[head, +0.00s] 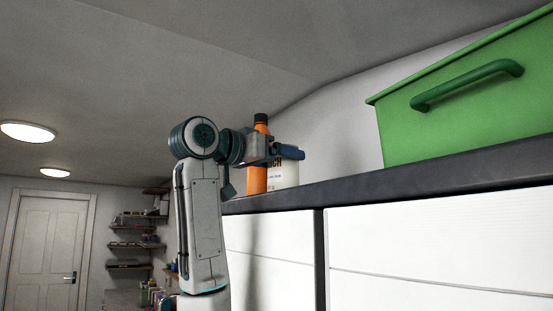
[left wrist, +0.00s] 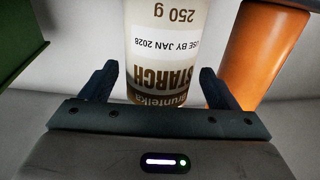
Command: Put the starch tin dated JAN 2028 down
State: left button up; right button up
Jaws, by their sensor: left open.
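The starch tin (head: 291,174) is pale with dark lettering and stands upright on the dark chest top. In the left wrist view the tin (left wrist: 163,48) shows its label upside down, reading STARCH, 250 g and USE BY JAN 2028. My left gripper (head: 289,153) is at the tin's upper part. In the left wrist view its fingers (left wrist: 156,84) are open, one to each side of the tin, with gaps visible. The tin's base is hard to see behind the top's edge. My right gripper is in neither view.
An orange bottle (head: 257,180) with a dark cap stands close beside the tin; it is near one finger in the left wrist view (left wrist: 262,52). A green crate (head: 450,120) with a handle stands farther right on the dark top (head: 400,176). White fronts (head: 430,245) lie below.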

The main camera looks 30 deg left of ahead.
pick_arm(q)
jog(key=shift+r+p, duration=0.3)
jog(key=shift+r, duration=0.05)
jog(key=b+v, duration=0.2)
jog(key=f+b+v, duration=0.1)
jog(key=v, duration=0.1)
jog(key=shift+s+b, duration=0.15)
jog(key=shift+b, duration=0.25)
jog(key=b+v, duration=0.3)
jog(key=v, duration=0.5)
jog(key=shift+r+b, duration=0.3)
jog(key=shift+b, duration=0.1)
